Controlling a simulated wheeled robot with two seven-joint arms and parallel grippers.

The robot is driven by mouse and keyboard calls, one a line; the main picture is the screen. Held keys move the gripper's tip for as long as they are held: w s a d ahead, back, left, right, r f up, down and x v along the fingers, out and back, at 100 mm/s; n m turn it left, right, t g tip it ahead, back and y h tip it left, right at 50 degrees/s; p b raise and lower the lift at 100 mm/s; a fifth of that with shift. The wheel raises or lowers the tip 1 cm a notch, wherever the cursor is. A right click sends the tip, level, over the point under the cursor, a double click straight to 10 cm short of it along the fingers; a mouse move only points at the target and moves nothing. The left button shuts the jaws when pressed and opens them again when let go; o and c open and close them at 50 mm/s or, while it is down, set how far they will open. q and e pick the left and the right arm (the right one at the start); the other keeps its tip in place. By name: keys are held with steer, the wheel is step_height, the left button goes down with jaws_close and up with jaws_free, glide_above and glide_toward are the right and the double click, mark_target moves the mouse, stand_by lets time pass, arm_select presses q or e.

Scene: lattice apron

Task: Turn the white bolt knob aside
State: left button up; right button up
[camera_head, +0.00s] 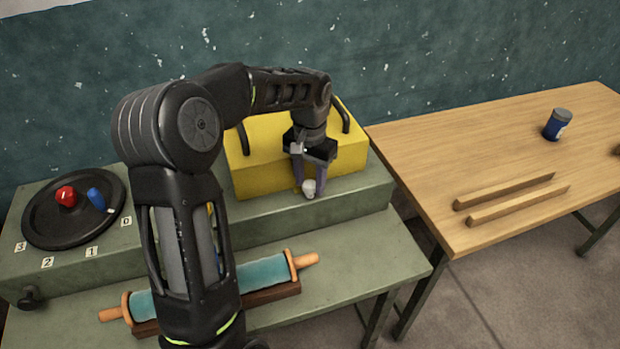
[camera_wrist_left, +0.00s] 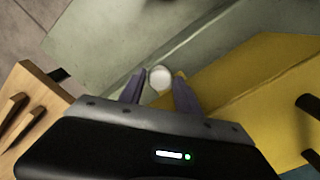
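The white bolt knob (camera_head: 309,188) is a small round knob at the front of the yellow box (camera_head: 262,181), just above the green ledge. My left gripper (camera_head: 323,188) points down at it from above. In the left wrist view the white knob (camera_wrist_left: 160,77) shows between the two purple-grey fingertips (camera_wrist_left: 158,88). The fingers stand apart on either side of it; whether they touch it I cannot tell. The bolt behind the knob is mostly hidden. My right gripper is not in view.
A black turntable (camera_head: 75,232) with a red and a blue piece is at left. A teal roller (camera_head: 262,274) lies on the lower green bench. The wooden table (camera_head: 431,178) at right holds two wooden bars (camera_head: 505,190) and a blue can (camera_head: 557,126). My left arm hides part of the bench.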

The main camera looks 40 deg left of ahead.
arm_select(q)
jaws_close()
stand_by(0.3)
steer(key=shift+m, duration=0.3)
steer(key=m, duration=0.4)
steer(key=shift+r+p, duration=0.1)
steer(key=shift+p, duration=0.2)
steer(key=m, duration=0.4)
steer(key=shift+m+p, duration=0.3)
steer(key=m, duration=0.4)
steer(key=shift+d+p, duration=0.1)
steer(key=shift+p, duration=0.25)
steer(key=shift+m, duration=2.1)
